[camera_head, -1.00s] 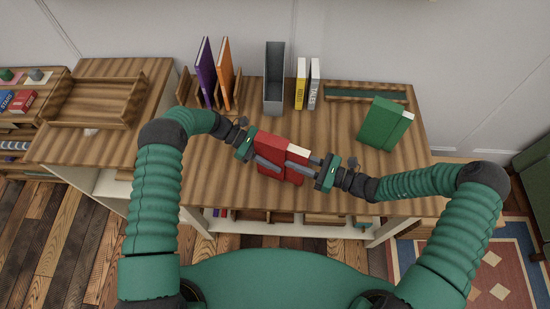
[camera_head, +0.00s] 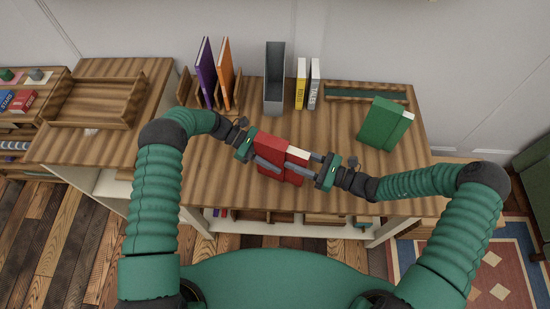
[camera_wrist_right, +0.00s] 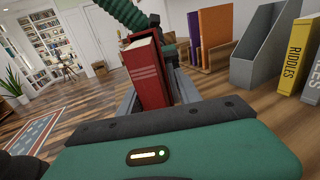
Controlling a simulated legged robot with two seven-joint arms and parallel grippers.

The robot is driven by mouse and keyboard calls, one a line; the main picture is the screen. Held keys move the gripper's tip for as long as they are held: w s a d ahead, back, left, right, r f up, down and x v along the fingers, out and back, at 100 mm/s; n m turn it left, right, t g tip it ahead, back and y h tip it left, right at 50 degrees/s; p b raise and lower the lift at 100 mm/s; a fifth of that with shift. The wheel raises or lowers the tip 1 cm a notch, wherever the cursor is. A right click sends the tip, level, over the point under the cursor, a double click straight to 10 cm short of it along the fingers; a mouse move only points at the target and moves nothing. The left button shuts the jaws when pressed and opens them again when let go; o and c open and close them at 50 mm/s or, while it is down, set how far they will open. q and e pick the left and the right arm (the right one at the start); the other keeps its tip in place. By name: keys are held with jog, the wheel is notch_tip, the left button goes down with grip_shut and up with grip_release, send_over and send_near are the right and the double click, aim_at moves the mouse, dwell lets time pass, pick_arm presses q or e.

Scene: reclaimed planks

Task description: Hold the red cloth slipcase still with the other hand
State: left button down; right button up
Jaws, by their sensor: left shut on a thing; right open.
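The red cloth slipcase (camera_head: 270,147) is held at the front middle of the desk, with a pale part showing at its right. It also shows in the right wrist view (camera_wrist_right: 150,75), upright, with a pale upper edge. My left gripper (camera_head: 267,160) is shut on the slipcase from the left. My right gripper (camera_head: 305,164) is open at its right end. In the right wrist view the right fingers stand on either side of the slipcase; whether they touch it I cannot tell.
Purple (camera_head: 205,73) and orange (camera_head: 225,74) books, a grey file holder (camera_head: 274,80), yellow (camera_head: 301,82) and white (camera_head: 314,84) books stand at the back of the desk. A green book (camera_head: 380,122) is at right. An empty wooden tray (camera_head: 92,80) is on the left unit.

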jog(key=shift+s+a+r+g, duration=0.1)
jog(key=shift+s+a+g, duration=0.25)
jog(key=shift+a, duration=0.35)
jog(key=v, duration=0.7)
jog(key=shift+d, duration=0.3)
jog(key=o, duration=0.6)
jog(key=shift+w+a, duration=0.1)
jog(key=shift+w, duration=0.05)
jog(key=shift+c, duration=0.2)
